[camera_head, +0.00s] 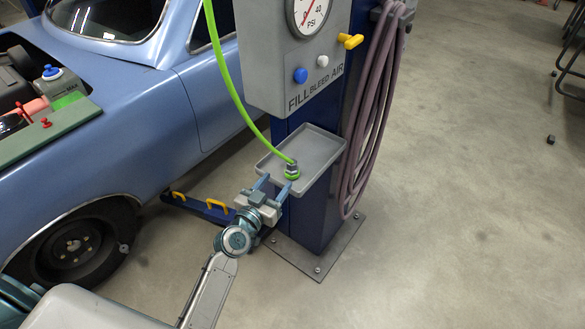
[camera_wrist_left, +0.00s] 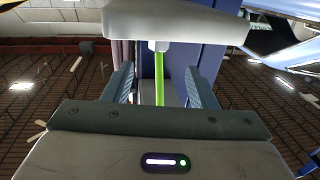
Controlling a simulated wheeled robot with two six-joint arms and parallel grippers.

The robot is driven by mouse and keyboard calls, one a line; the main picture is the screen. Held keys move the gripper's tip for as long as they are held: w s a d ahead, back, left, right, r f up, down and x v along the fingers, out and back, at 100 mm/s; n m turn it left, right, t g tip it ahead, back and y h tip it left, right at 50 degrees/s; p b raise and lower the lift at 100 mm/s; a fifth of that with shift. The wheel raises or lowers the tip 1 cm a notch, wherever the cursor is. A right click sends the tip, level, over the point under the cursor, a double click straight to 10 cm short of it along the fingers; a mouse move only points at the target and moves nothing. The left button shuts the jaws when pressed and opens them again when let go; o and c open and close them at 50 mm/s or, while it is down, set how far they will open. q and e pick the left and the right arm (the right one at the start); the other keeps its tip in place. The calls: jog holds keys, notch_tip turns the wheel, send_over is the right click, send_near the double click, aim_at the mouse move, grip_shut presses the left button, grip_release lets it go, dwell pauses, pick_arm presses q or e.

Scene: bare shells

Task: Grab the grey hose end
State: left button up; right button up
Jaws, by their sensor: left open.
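The grey hose end (camera_head: 291,168) stands on the grey tray (camera_head: 323,147) of the blue air-station column, with a green ring at its base. A bright green hose (camera_head: 228,80) runs up from it. My left gripper (camera_head: 276,183) is open, its two blue fingers pointing at the hose end from the near side, just short of it or beside it; I cannot tell if they touch. In the left wrist view the green hose (camera_wrist_left: 160,76) shows between the open fingers. The hose end itself is not clear there. My right gripper is not in view.
A grey gauge box (camera_head: 277,55) with a blue knob hangs above the tray. A coiled mauve hose (camera_head: 371,110) hangs right of the column. A blue car (camera_head: 165,105) stands at the left.

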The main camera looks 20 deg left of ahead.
aim_at(289, 166)
pick_arm(q)
jog(key=w, duration=0.4)
jog(key=shift+d+p, duration=0.25)
jog(key=shift+p, duration=0.1)
jog(key=shift+w+d, duration=0.25)
jog(key=shift+w, duration=0.3)
jog(key=w, duration=0.2)
jog(key=w+d+p, duration=0.1)
jog(key=w, duration=0.1)
jog(key=shift+w, duration=0.1)
jog(key=shift+w+f, duration=0.15)
jog(key=c, duration=1)
jog(key=shift+c, duration=0.5)
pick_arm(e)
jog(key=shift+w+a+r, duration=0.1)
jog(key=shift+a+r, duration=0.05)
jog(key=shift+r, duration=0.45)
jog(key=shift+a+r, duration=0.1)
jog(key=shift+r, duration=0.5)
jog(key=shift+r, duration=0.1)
